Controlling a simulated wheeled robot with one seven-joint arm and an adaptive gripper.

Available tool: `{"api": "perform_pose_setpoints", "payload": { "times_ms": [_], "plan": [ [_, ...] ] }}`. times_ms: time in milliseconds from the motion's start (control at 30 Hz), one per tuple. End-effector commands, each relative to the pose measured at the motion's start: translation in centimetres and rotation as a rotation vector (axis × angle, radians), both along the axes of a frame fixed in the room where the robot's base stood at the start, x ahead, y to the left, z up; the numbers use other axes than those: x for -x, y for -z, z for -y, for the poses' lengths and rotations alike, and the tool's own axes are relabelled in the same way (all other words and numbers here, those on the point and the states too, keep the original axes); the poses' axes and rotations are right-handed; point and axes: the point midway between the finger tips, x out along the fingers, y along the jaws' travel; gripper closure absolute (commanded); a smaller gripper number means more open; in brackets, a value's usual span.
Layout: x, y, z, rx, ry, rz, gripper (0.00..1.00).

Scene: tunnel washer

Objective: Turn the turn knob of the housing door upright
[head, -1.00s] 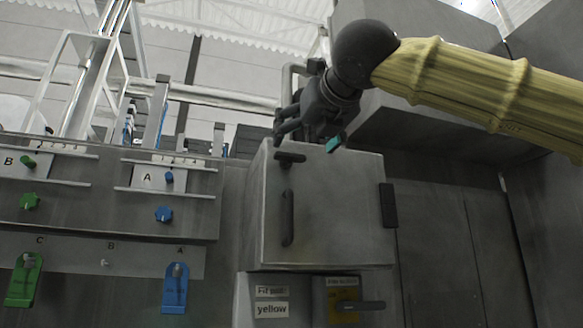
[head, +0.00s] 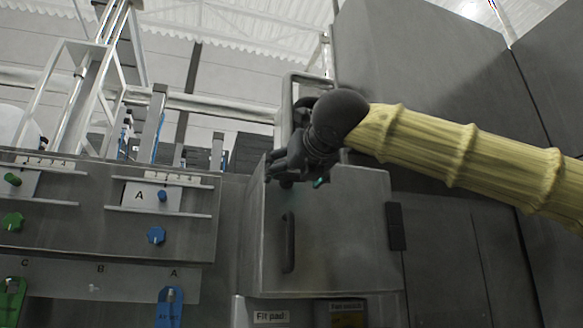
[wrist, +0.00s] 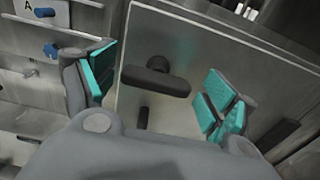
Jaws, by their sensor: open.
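The turn knob (wrist: 155,80) is a dark bar on a round stub at the upper part of the grey housing door (head: 345,240). In the wrist view its bar lies crosswise, slightly tilted, between my fingers and apart from both. My gripper (wrist: 162,84) is open, with teal pads on the left and right of the knob. In the head view my gripper (head: 291,174) is in front of the door's upper left corner and hides the knob. How far the fingertips are from the door face I cannot tell.
A vertical dark handle (head: 288,242) is on the door below the knob, and a dark hinge block (head: 396,226) at its right edge. A panel with green and blue knobs (head: 156,236) stands at left. A "Fit pad" label (head: 270,317) is below.

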Motion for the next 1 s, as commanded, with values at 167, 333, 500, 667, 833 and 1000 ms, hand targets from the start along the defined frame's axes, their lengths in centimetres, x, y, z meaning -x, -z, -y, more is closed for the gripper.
{"api": "perform_pose_setpoints", "payload": {
  "times_ms": [167,333,500,667,833,1000],
  "plan": [
    [-0.95,-0.05,-0.43,0.0,-0.003,0.0,0.14],
    [-1.13,0.04,-0.47,0.0,-0.002,0.0,0.14],
    [-1.1,0.03,-0.46,0.0,-0.002,0.0,0.2],
    [-1.1,0.03,-0.45,0.0,-0.002,0.0,0.49],
    [-1.11,0.04,-0.42,0.0,-0.001,0.0,0.6],
    [-1.1,-0.01,-0.41,0.014,-0.001,0.005,0.6]
  ]
}}
